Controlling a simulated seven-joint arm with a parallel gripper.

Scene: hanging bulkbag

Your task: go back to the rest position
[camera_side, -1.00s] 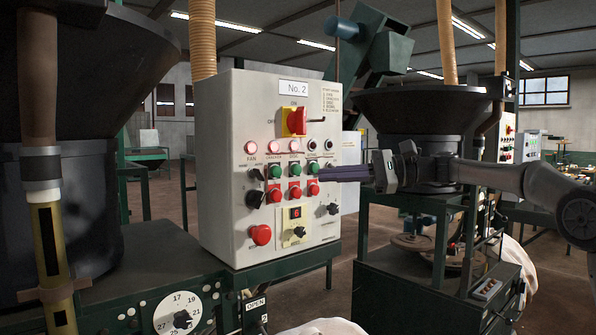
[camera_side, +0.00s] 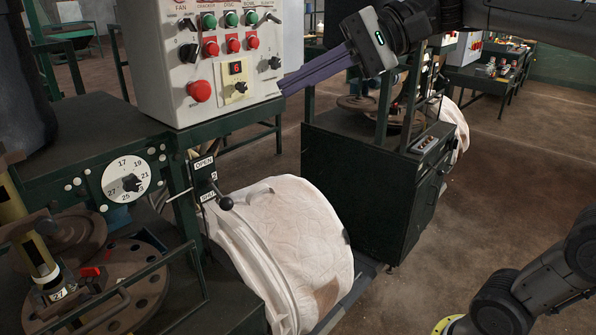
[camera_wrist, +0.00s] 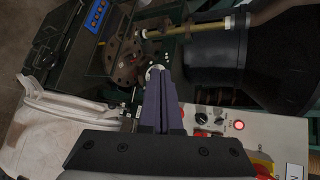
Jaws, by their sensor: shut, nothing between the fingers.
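My gripper (camera_side: 283,88) has long purple fingers, shut together with nothing between them. In the side view they point left and slightly down, with the tips near the lower right edge of the white control panel (camera_side: 150,92). I cannot tell whether the tips touch it. In the wrist view the shut fingers (camera_wrist: 156,72) point up the picture, and the panel (camera_wrist: 285,128) shows at the lower right. No mark for a rest position shows.
The panel carries red and green buttons and a red knob (camera_side: 200,91). Below are a numbered dial (camera_side: 126,182), a black-knobbed lever (camera_side: 226,202) and a white bulk bag (camera_side: 290,235). A dark green cabinet (camera_side: 350,195) stands at centre. Open floor (camera_side: 500,160) lies right.

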